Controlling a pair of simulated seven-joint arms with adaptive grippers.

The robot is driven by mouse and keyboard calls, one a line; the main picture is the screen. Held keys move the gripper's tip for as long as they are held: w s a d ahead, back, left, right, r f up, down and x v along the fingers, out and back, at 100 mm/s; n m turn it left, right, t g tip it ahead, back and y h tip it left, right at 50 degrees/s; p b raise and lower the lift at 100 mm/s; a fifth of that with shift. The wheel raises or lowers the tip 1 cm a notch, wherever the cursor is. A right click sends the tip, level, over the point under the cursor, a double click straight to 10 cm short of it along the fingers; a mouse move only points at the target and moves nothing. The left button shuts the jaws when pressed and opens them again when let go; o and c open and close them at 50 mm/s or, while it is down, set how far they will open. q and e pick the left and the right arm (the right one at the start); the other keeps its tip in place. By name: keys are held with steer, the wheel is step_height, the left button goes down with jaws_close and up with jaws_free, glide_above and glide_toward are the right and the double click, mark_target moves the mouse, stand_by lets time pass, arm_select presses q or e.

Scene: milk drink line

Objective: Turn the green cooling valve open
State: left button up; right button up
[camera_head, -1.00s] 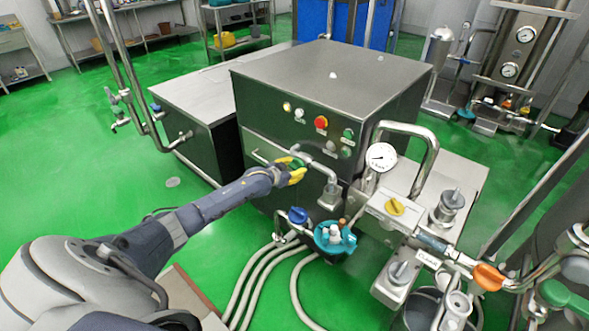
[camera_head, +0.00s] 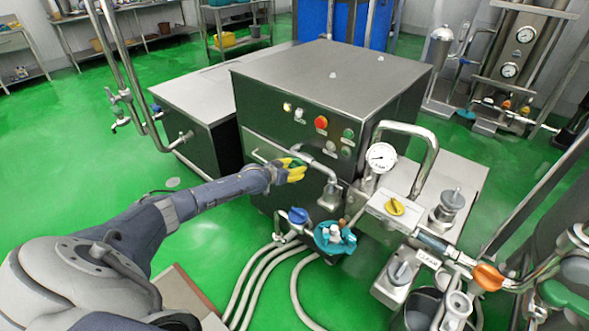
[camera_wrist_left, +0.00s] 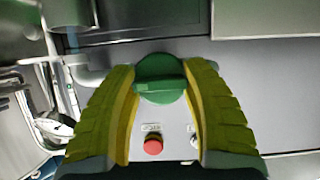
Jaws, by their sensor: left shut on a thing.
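The green cooling valve (camera_wrist_left: 160,78) shows in the left wrist view as a round green knob with a raised bar across it. My left gripper (camera_wrist_left: 162,95), with yellow ridged fingers, is shut on it, one finger on each side. In the head view, my left gripper (camera_head: 291,170) is at the front of the steel machine, beside a bent steel pipe (camera_head: 322,166). There its fingers mostly hide the valve. My right gripper is in neither view.
The steel machine (camera_head: 300,85) carries buttons on its front. A blue valve (camera_head: 298,215) and a teal caddy (camera_head: 329,247) are below the gripper. A pressure gauge (camera_head: 381,157), a yellow valve (camera_head: 394,206) and an orange valve (camera_head: 488,277) are to the right. Pale hoses (camera_head: 245,285) lie on the floor.

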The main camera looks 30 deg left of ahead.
arm_select(q)
steer(key=o, duration=1.2)
steer(key=shift+s, duration=0.1)
steer(key=v, duration=1.1)
steer(key=shift+s+r, duration=0.2)
steer(key=shift+s, duration=0.1)
